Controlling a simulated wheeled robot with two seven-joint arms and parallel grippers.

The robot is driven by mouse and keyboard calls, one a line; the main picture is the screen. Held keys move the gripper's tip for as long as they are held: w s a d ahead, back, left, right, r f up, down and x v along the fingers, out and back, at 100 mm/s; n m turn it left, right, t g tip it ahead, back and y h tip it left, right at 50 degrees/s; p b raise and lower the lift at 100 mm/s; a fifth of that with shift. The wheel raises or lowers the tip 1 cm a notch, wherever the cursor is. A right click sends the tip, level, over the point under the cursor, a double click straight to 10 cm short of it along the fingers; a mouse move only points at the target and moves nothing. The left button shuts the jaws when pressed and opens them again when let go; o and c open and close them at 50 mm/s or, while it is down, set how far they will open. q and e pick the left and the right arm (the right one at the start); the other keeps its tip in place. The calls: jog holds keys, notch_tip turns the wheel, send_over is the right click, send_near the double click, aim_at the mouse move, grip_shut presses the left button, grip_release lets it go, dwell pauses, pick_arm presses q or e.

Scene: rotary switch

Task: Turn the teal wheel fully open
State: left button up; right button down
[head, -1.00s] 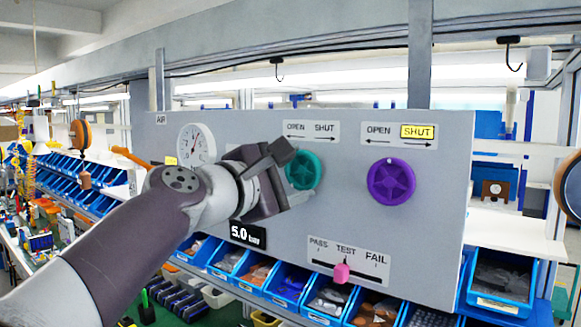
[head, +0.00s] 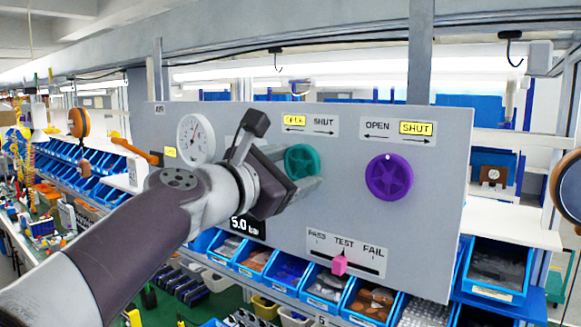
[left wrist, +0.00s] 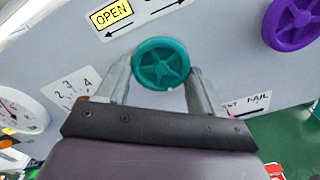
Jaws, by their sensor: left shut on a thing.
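The teal wheel (head: 301,160) is mounted on the grey panel under an OPEN/SHUT label (head: 309,125). The OPEN side of that label is lit yellow, and it also reads lit in the left wrist view (left wrist: 114,13). My left gripper (head: 303,170) reaches in from the left and is shut on the teal wheel. In the left wrist view its two fingers grip the sides of the wheel (left wrist: 161,64). The gripper partly hides the wheel's lower left in the head view. My right gripper is not in view.
A purple wheel (head: 389,177) sits to the right, its SHUT label (head: 415,128) lit yellow. A pink slider (head: 340,264) is below. A gauge (head: 196,138) is at the panel's left. Blue bins (head: 499,266) line the shelf beneath.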

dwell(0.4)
pick_arm(q)
jog(key=o, duration=1)
jog(key=shift+o, duration=0.2)
jog(key=b+v, duration=0.5)
jog(key=v, duration=0.7)
jog(key=shift+s+b, duration=0.2)
jog(key=shift+b, duration=0.1)
jog(key=shift+a, duration=0.1)
